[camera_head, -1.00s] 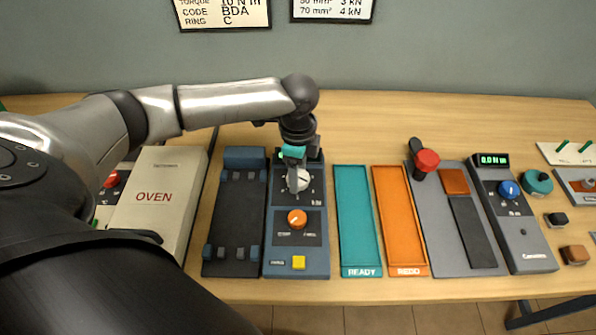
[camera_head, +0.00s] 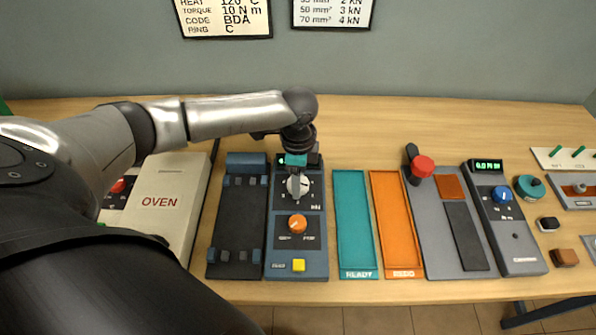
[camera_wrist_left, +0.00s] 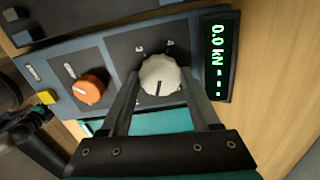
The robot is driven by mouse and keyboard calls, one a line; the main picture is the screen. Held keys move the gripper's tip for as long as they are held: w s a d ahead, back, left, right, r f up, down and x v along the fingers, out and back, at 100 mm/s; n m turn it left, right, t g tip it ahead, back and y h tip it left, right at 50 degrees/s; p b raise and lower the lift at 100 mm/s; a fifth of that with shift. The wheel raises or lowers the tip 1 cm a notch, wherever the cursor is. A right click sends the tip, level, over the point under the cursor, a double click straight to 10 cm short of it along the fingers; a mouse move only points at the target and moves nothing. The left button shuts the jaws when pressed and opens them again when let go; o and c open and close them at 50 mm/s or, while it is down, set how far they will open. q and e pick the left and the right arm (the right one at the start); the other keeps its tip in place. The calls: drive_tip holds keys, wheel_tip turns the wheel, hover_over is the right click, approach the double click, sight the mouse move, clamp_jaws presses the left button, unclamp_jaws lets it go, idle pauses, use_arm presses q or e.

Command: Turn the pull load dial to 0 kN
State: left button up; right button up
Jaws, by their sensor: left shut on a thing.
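The pull load dial is a white knob (camera_head: 299,187) on the blue-grey panel (camera_head: 312,262) at the centre of the bench. It also shows in the left wrist view (camera_wrist_left: 160,74), with a dark pointer mark on its face. My left gripper (camera_head: 297,172) reaches it from above and behind. In the left wrist view its two fingers (camera_wrist_left: 160,84) are shut on the dial, one on each side. The display (camera_wrist_left: 217,58) beside the dial reads 0.0 kN in green. The scale marks around the dial are too small to read surely. My right gripper is not in view.
An orange knob (camera_head: 298,224) and a yellow button (camera_head: 299,265) sit nearer the front on the same panel. The teal READY tray (camera_head: 358,273) and orange REDO tray (camera_head: 403,272) lie to the right. The oven (camera_head: 160,225) stands left. Bare wood lies behind the panel.

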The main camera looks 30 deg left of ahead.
use_arm(q)
drive_tip(key=n+p, duration=0.4)
drive_tip(key=p, duration=0.1)
drive_tip(key=n+p, duration=0.2)
drive_tip(key=p, duration=0.1)
drive_tip(key=shift+d+r, duration=0.1)
drive_tip(key=shift+r, duration=0.15)
drive_tip(key=shift+f+n+p, duration=0.2)
drive_tip(key=shift+n+p, duration=1.55)
drive_tip(key=shift+n, duration=0.45)
drive_tip(key=o, duration=1.4)
drive_tip(key=shift+c, duration=0.2)
drive_tip(key=shift+r, duration=0.1)
wheel_tip(320, 180, up, 15)
drive_tip(key=p, duration=0.2)
